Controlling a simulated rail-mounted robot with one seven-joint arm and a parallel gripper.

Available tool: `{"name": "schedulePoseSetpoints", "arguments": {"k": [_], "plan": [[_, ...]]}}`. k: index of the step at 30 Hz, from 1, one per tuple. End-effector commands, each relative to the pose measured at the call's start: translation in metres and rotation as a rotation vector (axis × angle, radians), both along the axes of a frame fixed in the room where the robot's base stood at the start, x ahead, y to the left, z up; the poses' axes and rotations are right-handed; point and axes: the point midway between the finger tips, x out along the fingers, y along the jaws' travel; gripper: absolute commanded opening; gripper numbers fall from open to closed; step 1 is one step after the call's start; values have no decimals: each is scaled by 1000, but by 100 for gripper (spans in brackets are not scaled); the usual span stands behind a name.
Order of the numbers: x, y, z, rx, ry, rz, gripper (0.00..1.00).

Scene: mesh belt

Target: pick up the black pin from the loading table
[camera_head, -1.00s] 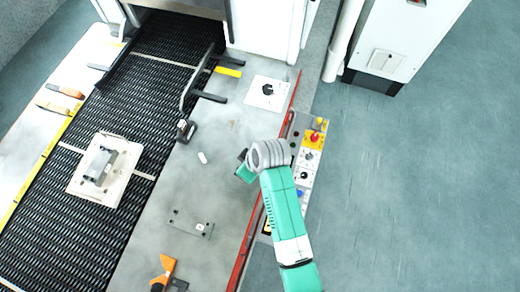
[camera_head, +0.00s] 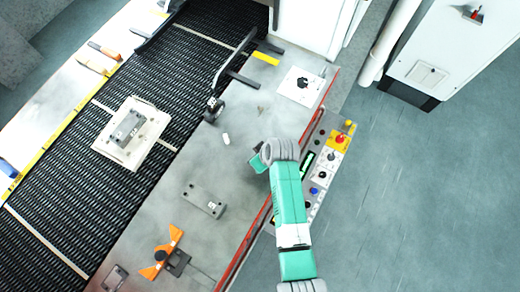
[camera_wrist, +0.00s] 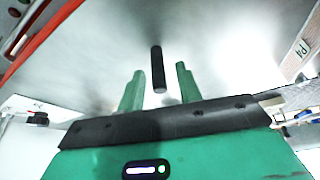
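The black pin (camera_wrist: 157,68) is a slim dark cylinder at the centre of the wrist view, over the pale loading table (camera_wrist: 90,60). My gripper (camera_wrist: 160,70) is open, with one green finger on each side of the pin and a visible gap to both. I cannot tell whether the pin's near end is fully between the fingers in depth. In the head view my gripper (camera_head: 258,160) is low over the grey loading table (camera_head: 165,215), near its red-edged right side. The pin is not visible there and seems hidden by my gripper.
A small white cylinder (camera_head: 226,138), a grey block (camera_head: 203,200) and an orange-handled clamp (camera_head: 165,255) are on the table. A control panel (camera_head: 325,165) with buttons borders its right edge. The black mesh belt (camera_head: 85,195) runs along the left, carrying a white plate (camera_head: 150,150).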

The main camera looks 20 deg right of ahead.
Motion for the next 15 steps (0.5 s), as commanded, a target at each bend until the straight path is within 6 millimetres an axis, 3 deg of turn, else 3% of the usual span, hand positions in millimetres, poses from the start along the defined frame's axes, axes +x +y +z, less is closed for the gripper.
{"name": "schedulePoseSetpoints", "arguments": {"k": [1, 5, 15], "plan": [[0, 0, 0, 0, 0, 0, 24], [0, 0, 0, 0, 0, 0, 0], [0, 0, 2, -1, -1, 0, 0]]}}
